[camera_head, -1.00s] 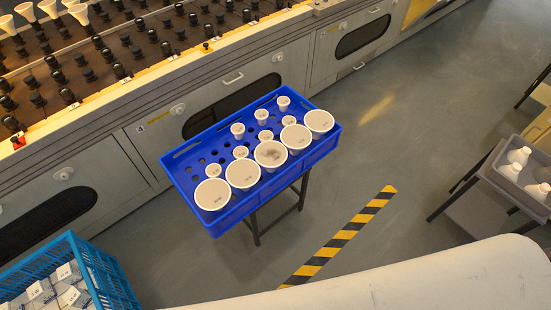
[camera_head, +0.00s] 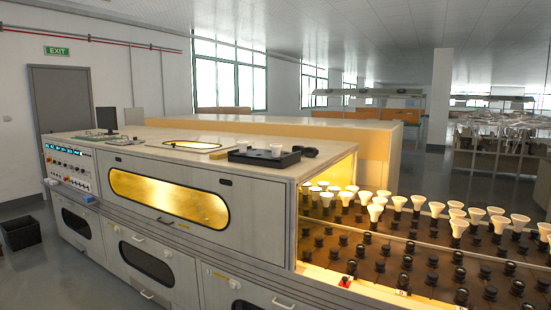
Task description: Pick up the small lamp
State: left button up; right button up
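Neither of my grippers shows in the head view. A small white lamp (camera_head: 276,149) stands upright on a black device (camera_head: 264,157) on top of the long grey machine. Several white reflector lamps (camera_head: 377,211) sit in sockets on the rack at the right, wide end up. The blue crate with large and small lamps from the earlier frame is out of view. I cannot tell which small lamp the task means.
The grey machine (camera_head: 250,205) fills the middle, with glowing windows. Many empty black sockets (camera_head: 432,262) cover the front of the rack. A control panel (camera_head: 70,166) and a monitor (camera_head: 107,118) are at left. A dark bin (camera_head: 21,231) stands on the floor.

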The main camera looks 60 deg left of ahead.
aim_at(276, 148)
jog(key=u, duration=1.8)
jog(key=z, duration=1.05)
jog(key=j, duration=0.8)
jog(key=k+j, duration=0.15)
jog(key=j, duration=0.65)
jog(key=j+z, duration=0.1)
jog(key=j, duration=0.75)
jog(key=k+j, duration=0.15)
jog(key=j, duration=1.45)
jog(key=j+z, duration=0.15)
jog(key=j, duration=0.65)
jog(key=k+j, duration=0.15)
jog(key=j, duration=0.7)
